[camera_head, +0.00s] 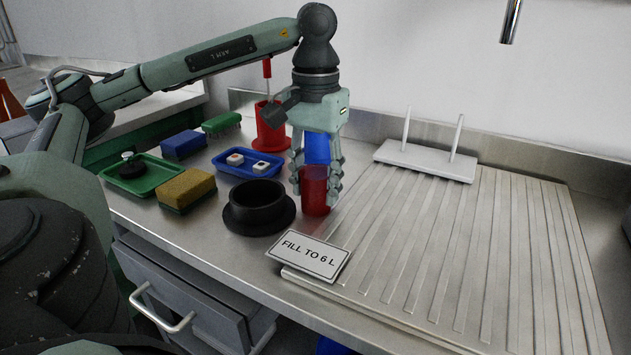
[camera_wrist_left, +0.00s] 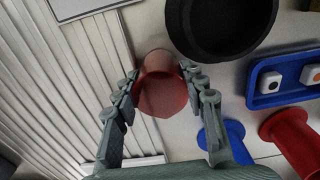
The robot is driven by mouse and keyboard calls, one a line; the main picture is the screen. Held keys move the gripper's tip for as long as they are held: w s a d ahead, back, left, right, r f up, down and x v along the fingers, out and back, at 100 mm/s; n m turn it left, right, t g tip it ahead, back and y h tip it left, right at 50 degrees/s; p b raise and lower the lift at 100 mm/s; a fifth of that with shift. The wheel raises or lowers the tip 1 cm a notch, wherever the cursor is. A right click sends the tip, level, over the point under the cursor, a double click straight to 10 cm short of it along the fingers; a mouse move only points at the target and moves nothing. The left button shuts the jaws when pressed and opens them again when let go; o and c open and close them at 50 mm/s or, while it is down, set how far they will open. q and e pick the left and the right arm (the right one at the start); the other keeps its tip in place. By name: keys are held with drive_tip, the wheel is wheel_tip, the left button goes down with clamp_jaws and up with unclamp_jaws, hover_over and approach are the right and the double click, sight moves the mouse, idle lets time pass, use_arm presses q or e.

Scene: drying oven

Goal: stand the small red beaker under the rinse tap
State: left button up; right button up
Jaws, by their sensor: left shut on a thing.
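The small red beaker (camera_head: 314,192) is a translucent red cup near the left edge of the ribbed drainboard. My left gripper (camera_head: 318,184) points down over it with its fingers on either side, shut on it. In the left wrist view the beaker (camera_wrist_left: 160,86) sits between the two fingers of the gripper (camera_wrist_left: 162,100). I cannot tell whether its base touches the counter. The rinse tap (camera_head: 510,22) shows as a dark spout at the top right. My right gripper is not in view.
A black flanged pot (camera_head: 258,204) stands close left of the beaker. A blue thing (camera_head: 317,148) and a red holder (camera_head: 271,128) are behind. A "FILL TO 6 L" sign (camera_head: 308,256) lies in front. The ribbed drainboard (camera_head: 450,250) is bare, with a white two-peg rack (camera_head: 425,160) behind.

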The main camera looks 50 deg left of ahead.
use_arm(q)
drive_tip(key=shift+f, duration=0.1)
drive_tip(key=o, duration=0.9)
drive_tip(key=shift+c, duration=0.2)
